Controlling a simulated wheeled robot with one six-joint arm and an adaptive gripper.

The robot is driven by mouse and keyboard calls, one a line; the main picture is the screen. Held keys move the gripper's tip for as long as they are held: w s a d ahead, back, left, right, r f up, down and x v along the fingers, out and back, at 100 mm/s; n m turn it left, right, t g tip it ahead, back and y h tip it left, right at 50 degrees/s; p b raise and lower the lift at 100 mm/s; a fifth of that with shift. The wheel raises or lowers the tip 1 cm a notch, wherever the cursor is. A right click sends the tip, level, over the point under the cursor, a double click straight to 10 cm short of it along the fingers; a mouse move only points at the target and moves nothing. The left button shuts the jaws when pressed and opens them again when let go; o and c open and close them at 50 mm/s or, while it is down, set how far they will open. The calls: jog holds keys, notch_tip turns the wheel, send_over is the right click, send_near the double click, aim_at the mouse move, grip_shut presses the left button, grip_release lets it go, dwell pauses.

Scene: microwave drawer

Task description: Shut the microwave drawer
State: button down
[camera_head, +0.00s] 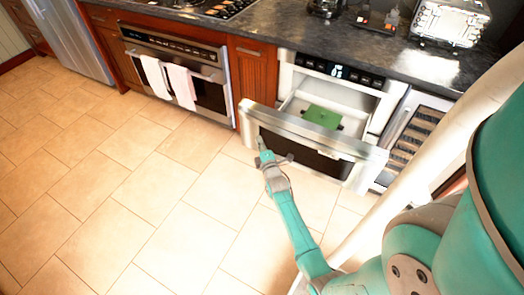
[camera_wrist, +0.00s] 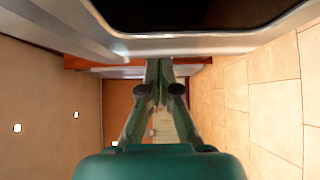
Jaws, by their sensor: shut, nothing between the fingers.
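The microwave drawer (camera_head: 310,143) is pulled out from the cabinet front, with a stainless front and a dark window. A green object (camera_head: 322,117) lies inside its pale tray. My gripper (camera_head: 262,148) is shut and empty at the left part of the drawer front's outer face; whether it touches cannot be told. In the wrist view my gripper (camera_wrist: 161,68) points forward with its fingers together, and the drawer front (camera_wrist: 200,42) spans the top of the picture with its dark window.
An oven (camera_head: 190,75) with two towels on its handle stands left of the drawer. A wine cooler (camera_head: 412,138) stands to its right. The dark countertop (camera_head: 375,55) with small appliances runs above. The tiled floor (camera_head: 130,185) in front is clear.

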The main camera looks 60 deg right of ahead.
aim_at(262, 131)
jog(key=shift+d, duration=1.7)
jog(key=shift+d, duration=0.15)
